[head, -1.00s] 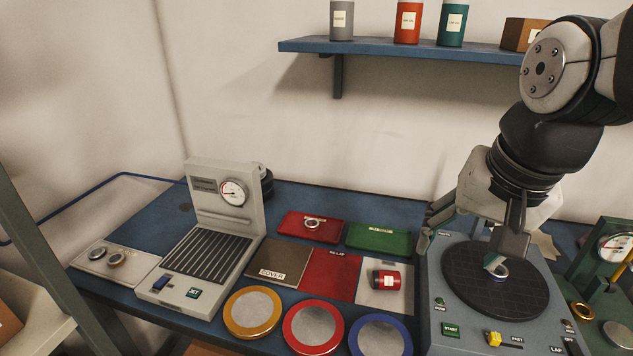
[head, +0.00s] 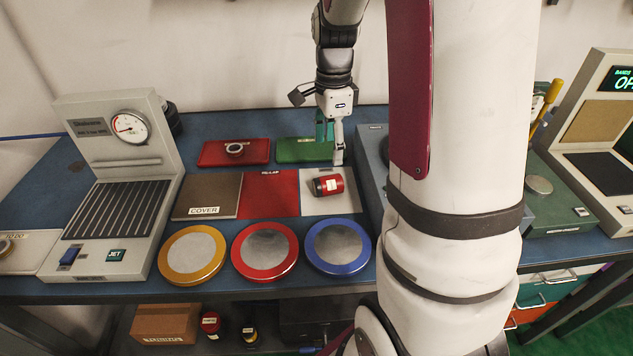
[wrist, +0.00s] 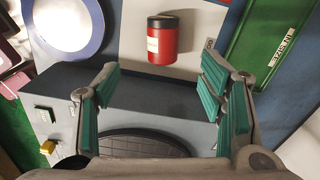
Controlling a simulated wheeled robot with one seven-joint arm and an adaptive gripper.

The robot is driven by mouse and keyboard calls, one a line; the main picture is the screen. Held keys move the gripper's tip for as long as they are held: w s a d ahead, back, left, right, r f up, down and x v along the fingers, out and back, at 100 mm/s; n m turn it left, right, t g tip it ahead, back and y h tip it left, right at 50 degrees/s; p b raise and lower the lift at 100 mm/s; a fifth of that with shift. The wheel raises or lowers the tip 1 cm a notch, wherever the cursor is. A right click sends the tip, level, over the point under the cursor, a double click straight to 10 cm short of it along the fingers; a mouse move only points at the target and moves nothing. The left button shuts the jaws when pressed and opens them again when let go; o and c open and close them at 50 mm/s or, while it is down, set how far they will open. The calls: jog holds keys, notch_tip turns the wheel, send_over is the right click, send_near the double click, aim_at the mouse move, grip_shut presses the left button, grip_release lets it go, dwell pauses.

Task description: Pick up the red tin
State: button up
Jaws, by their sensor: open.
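The red tin (head: 328,186) has a black lid and a pale label. It lies on its side on a light grey square mat (head: 322,205) on the blue bench. It also shows in the wrist view (wrist: 164,42), near the top centre. My gripper (head: 331,150) hangs above and behind the tin in the head view. In the wrist view my gripper (wrist: 158,98) has its two teal-padded fingers spread wide, with nothing between them. The tin lies beyond the fingertips, roughly in line with the gap, and is not touched.
Left of the mat are a red mat (head: 270,194) and a brown cover (head: 207,195). A green tray (head: 305,150) lies behind it. Yellow, red and blue-rimmed discs (head: 338,247) line the front. The lapping machine (head: 372,165) stands close on the right, partly behind my arm.

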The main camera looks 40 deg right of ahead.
aim_at(327, 178)
jog(key=f, duration=0.3)
jog(key=f+b, duration=0.1)
jog(key=f, duration=0.7)
jog(key=shift+w+a+f, duration=0.1)
jog(key=shift+w, duration=0.15)
jog(key=shift+c, duration=0.6)
jog(key=c, duration=1.4)
